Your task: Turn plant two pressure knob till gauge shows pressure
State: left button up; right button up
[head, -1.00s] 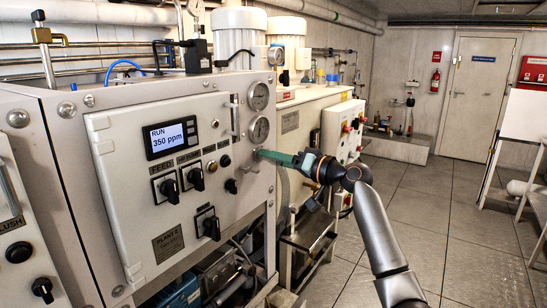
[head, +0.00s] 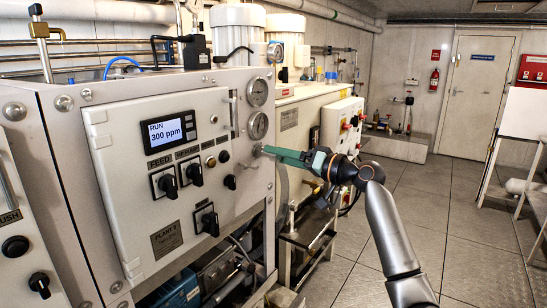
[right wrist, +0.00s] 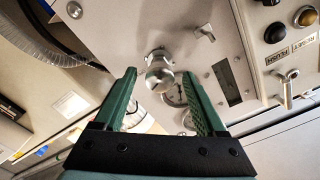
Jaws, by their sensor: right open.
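The plant two panel (head: 135,220) carries a display that reads RUN 300 ppm. A small silver knob (head: 257,150) sits at the panel's right edge, below two round gauges, the upper one (head: 257,92) and the lower one (head: 258,126). Their needles are too small to read. My right gripper (head: 266,150) is open, its green fingers pointing at the knob. In the right wrist view the round metal knob (right wrist: 160,77) shows between and beyond the open fingertips, not clamped. A gauge (right wrist: 173,92) is partly hidden behind it. My left gripper is not in view.
Black rotary switches (head: 194,172) sit on the panel left of the gripper, with a small black knob (head: 230,182) close by. A second cabinet (head: 340,125) with red buttons stands behind my right gripper. The floor (head: 430,215) to the right is open.

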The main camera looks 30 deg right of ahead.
jog(key=b+v, duration=0.2)
jog(key=v, duration=0.7)
jog(key=shift+s, duration=0.4)
jog(key=shift+d, duration=0.15)
jog(key=s+a+f+g+h+p, duration=0.15)
jog(key=a+f, duration=0.35)
jog(key=f, duration=1.1)
jog(key=a+f+g+h+p, duration=0.1)
jog(key=a+f+g+h, duration=0.25)
jog(key=f, duration=1.35)
jog(key=s+a+f+n+g, duration=0.1)
jog(key=s+a+f+n, duration=0.1)
jog(key=s+a+f, duration=0.5)
jog(key=s+a+f+n+g+p, duration=0.1)
jog(key=s+a+f+n, duration=0.2)
jog(key=s+a+f, duration=0.5)
jog(key=s+a, duration=0.3)
jog(key=s, duration=0.4)
jog(key=shift+s+a+y+p, duration=0.2)
jog(key=shift+a+y+p, duration=0.1)
jog(key=shift+a, duration=0.1)
